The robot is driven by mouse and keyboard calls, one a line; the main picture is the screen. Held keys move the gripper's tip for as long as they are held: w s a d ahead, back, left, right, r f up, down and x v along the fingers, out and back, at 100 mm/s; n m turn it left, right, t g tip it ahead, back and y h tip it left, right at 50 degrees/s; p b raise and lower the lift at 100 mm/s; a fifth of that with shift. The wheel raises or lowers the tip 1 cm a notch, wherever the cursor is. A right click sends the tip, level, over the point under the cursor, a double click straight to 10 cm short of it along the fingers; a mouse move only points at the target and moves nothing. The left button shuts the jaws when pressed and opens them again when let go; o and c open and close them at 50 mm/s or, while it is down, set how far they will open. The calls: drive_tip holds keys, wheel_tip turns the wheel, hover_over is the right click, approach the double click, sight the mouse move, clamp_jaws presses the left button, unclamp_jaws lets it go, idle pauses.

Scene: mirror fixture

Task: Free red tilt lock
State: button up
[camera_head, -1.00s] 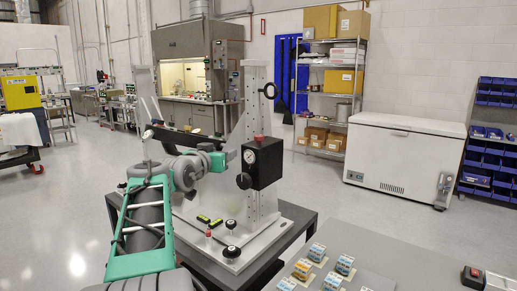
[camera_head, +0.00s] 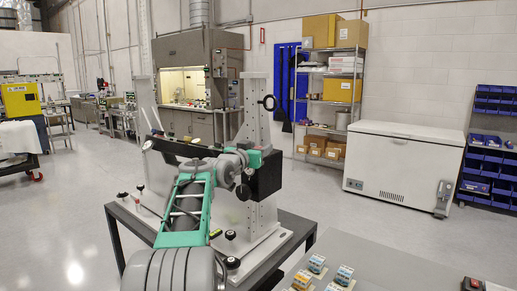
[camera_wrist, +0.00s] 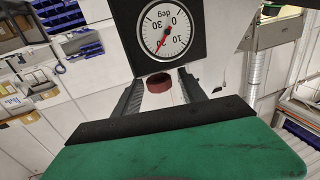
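The mirror fixture's pale upright column (camera_head: 257,105) stands on a plate and carries a black box (camera_head: 265,178). In the wrist view, the box (camera_wrist: 196,50) shows a round dial (camera_wrist: 165,27) marked in degrees, with a red needle. A red knob, the tilt lock (camera_wrist: 158,86), shows just below the dial in that picture. My gripper (camera_wrist: 159,80) is open, with one dark finger on each side of the knob; narrow gaps show, and contact cannot be told. In the head view my gripper (camera_head: 262,153) is at the box's top, and the knob is hidden.
A long dark bar (camera_head: 178,148) crosses the fixture behind my arm. Black knobs (camera_head: 232,263) stand on the base plate. A grey table (camera_head: 390,265) with small blue-and-orange blocks (camera_head: 317,263) is at front right.

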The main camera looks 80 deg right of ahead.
clamp_jaws()
idle(0.3)
